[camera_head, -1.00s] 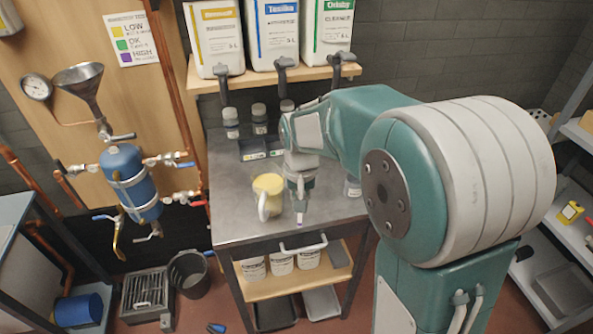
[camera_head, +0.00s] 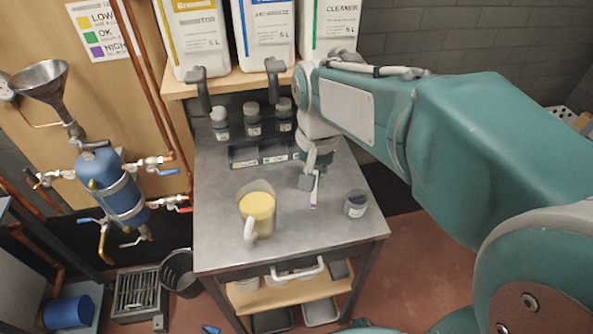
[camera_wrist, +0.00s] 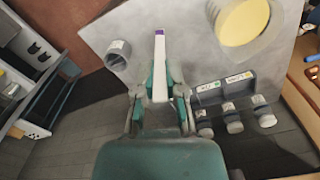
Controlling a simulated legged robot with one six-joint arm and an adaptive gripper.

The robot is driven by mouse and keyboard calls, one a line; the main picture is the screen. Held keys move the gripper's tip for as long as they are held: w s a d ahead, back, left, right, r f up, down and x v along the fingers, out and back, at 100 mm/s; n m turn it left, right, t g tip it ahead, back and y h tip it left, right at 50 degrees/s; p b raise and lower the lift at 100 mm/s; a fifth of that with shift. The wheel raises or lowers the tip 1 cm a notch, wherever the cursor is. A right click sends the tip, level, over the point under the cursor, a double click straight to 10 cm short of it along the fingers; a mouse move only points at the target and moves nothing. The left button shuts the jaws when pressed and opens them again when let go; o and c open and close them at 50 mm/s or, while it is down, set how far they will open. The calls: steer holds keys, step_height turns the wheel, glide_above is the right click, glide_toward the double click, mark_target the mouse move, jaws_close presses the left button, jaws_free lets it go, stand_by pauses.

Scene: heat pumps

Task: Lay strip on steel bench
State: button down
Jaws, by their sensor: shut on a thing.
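The strip (camera_head: 314,190) is a thin white piece with a purple tip; in the wrist view the strip (camera_wrist: 160,68) points away from my gripper. My gripper (camera_head: 311,174) is shut on its near end; the wrist view also shows my gripper (camera_wrist: 160,97) with a finger on each side of it. The strip is over the steel bench (camera_head: 215,235), between a yellow-filled jug and a small dark-lidded jar. The bench (camera_wrist: 108,27) also shows in the wrist view. I cannot tell whether the strip touches the bench top.
The jug (camera_head: 257,213) stands left of the strip, the jar (camera_head: 356,203) right. Behind are a labelled sorting tray (camera_head: 262,153) and several small bottles (camera_head: 252,119). Large canisters (camera_head: 266,30) stand on a shelf above.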

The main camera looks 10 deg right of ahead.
steer(key=w+f, duration=0.3)
steer(key=f, duration=0.1)
steer(key=w+d+f, duration=0.1)
steer(key=w+f, duration=0.3)
steer(key=w+d+f, duration=0.1)
steer(key=w+f, duration=0.3)
steer(key=shift+w, duration=0.1)
steer(key=c, duration=0.7)
jaws_free()
steer(key=shift+a, duration=0.1)
